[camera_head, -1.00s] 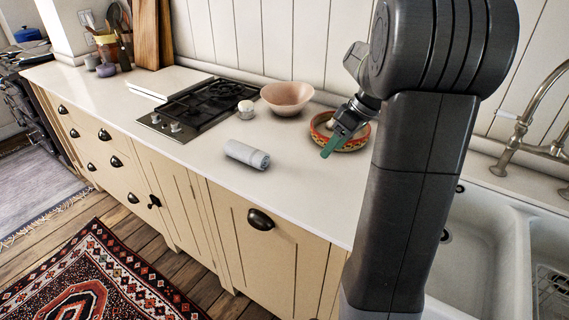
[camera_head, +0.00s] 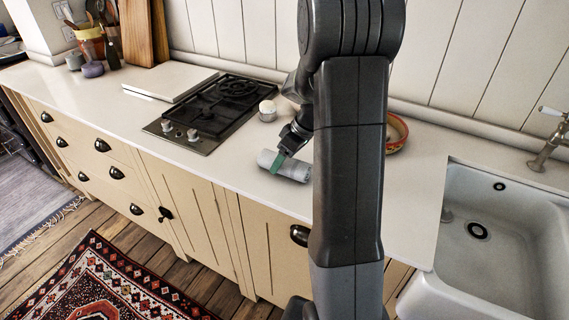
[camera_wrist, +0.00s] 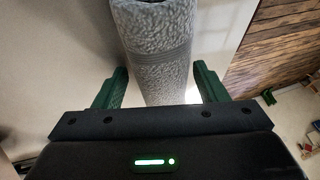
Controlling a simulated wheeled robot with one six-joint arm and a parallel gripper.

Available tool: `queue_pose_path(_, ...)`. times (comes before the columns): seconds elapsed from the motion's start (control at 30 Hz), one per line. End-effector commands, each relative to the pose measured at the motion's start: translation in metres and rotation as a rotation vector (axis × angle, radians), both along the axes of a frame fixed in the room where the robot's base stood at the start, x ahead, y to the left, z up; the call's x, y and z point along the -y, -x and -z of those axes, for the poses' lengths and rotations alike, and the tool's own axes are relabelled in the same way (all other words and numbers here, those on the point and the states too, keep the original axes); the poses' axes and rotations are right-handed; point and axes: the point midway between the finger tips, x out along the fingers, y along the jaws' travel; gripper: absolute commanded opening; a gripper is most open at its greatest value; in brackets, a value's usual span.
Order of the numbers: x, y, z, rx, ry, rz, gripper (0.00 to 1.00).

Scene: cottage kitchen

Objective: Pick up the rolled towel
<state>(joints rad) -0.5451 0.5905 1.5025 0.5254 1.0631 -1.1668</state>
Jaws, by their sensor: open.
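The rolled towel (camera_head: 291,167) is light grey and lies on the white counter near its front edge, partly covered by my arm in the head view. In the wrist view the towel (camera_wrist: 158,50) runs away from me between the two green fingers. My gripper (camera_head: 277,163) is at the towel in the head view. In the wrist view my gripper (camera_wrist: 160,85) is open, with one finger on each side of the towel and a small gap on both sides. I cannot tell how low the fingertips are against the counter.
A black gas hob (camera_head: 208,112) with a small white lidded jar (camera_head: 267,111) beside it is left of the towel. A patterned red bowl (camera_head: 396,133) is partly hidden behind my arm. A white sink (camera_head: 500,225) is at the right. The counter (camera_head: 225,165) left of the towel is clear.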

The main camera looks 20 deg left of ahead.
Motion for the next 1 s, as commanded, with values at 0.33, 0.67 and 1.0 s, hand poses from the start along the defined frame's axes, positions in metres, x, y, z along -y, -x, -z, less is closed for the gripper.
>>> queue_pose_path(0.33, 0.0001, -0.0002, 0.0005, 0.0, 0.0, 0.0, 0.66)
queue_pose_path(0.67, 0.0002, -0.0001, 0.0015, 0.0, 0.0, 0.0, 0.4)
queue_pose_path(1.0, 0.0002, -0.0002, -0.0003, 0.0, 0.0, 0.0, 0.31)
